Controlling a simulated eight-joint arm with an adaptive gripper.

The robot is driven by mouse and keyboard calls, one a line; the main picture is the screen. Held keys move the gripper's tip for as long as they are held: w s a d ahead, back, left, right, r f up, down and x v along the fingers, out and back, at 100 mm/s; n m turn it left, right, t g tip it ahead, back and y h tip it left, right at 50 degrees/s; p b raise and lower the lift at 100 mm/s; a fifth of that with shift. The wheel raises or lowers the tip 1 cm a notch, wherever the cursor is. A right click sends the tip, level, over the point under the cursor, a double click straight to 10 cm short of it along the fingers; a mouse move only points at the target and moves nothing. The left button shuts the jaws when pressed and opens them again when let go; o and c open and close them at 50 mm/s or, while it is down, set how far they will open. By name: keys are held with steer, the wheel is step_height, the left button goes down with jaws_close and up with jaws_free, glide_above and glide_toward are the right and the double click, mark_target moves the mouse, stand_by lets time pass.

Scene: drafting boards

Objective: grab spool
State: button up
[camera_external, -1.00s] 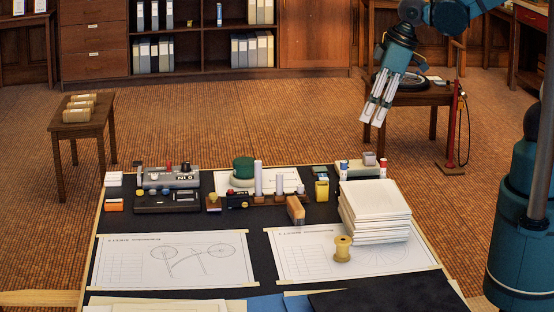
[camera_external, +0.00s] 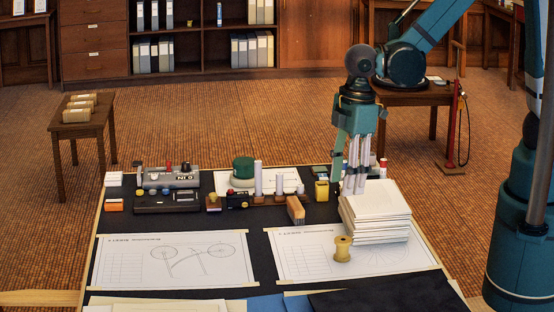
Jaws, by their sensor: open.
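A tan, wooden-looking spool (camera_external: 343,249) stands upright on the right drawing sheet (camera_external: 300,262), just in front of and left of a stack of white paper. My gripper (camera_external: 354,190) points down with its pale fingers above the back left part of the stack. It is open and empty, behind and above the spool in the picture. Whether the fingertips touch the paper cannot be told from this view.
The paper stack (camera_external: 378,222) stands beside the spool. A brown-and-tan block (camera_external: 296,210) lies left of the stack. Rolls, a green round item (camera_external: 243,169) and drafting tools line the board's back. The left drawing (camera_external: 125,275) lies flat and clear.

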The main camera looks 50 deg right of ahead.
mark_target(343, 239)
steer(key=s+a+f+n, duration=0.1)
steer(key=a+f, duration=0.1)
steer(key=s+a+f+n, duration=0.1)
steer(key=s+a+f, duration=0.1)
steer(key=a, duration=0.1)
steer(key=s+a+f+g, duration=0.1)
steer(key=a+f, duration=0.1)
steer(key=f, duration=0.1)
steer(key=shift+s+a+n+h, duration=0.2)
steer(key=shift+s+n+h, duration=0.15)
steer(key=shift+n+h, duration=0.05)
steer(key=shift+f, duration=0.1)
steer(key=shift+f+b, duration=0.6)
steer(key=shift+f, duration=0.65)
steer(key=shift+f, duration=0.1)
steer(key=shift+f+b, duration=0.9)
steer(key=shift+f, duration=1.6)
steer(key=c, duration=1.1)
